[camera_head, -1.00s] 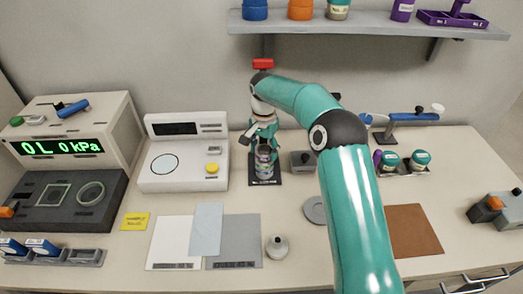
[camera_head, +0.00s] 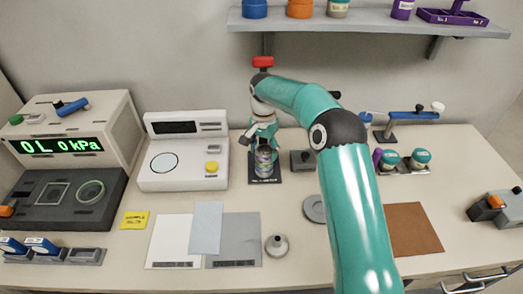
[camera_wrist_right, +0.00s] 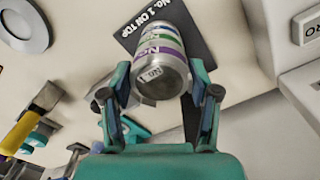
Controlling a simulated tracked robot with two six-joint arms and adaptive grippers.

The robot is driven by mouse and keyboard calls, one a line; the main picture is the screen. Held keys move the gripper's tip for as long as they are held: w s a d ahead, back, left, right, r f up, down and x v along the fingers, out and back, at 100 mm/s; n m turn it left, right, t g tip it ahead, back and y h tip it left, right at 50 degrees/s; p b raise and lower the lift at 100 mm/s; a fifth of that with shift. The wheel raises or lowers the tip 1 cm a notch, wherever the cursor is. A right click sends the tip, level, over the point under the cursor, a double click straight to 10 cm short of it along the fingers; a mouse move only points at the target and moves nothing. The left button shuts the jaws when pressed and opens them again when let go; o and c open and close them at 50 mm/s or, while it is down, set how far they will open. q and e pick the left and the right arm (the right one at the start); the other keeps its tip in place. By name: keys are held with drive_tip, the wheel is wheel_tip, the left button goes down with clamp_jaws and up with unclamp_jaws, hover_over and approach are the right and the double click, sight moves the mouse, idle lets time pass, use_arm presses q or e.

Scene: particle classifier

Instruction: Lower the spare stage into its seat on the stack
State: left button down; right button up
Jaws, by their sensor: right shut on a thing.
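In the head view a banded metal stack (camera_head: 264,162) stands upright on a dark base plate (camera_head: 265,181). My right gripper (camera_head: 262,141) is directly over the stack, its fingers pointing down. In the wrist view my right gripper (camera_wrist_right: 158,82) is shut on the spare stage (camera_wrist_right: 161,72), a silvery ring with a printed label, with one finger on each side. Purple- and green-banded rings line up with it. The held stage is in line with the stack; whether it touches or is fully seated I cannot tell. My left gripper is not in view.
A balance (camera_head: 183,185) stands left of the stack, and a small grey box (camera_head: 303,163) close on its right. A grey disc (camera_head: 315,209) and a knobbed weight-like piece (camera_head: 277,246) lie in front. A wall shelf (camera_head: 370,28) overhangs behind.

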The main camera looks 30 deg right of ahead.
drive_tip(key=shift+f, duration=0.15)
drive_tip(key=o, duration=1.3)
drive_tip(key=shift+o, duration=0.2)
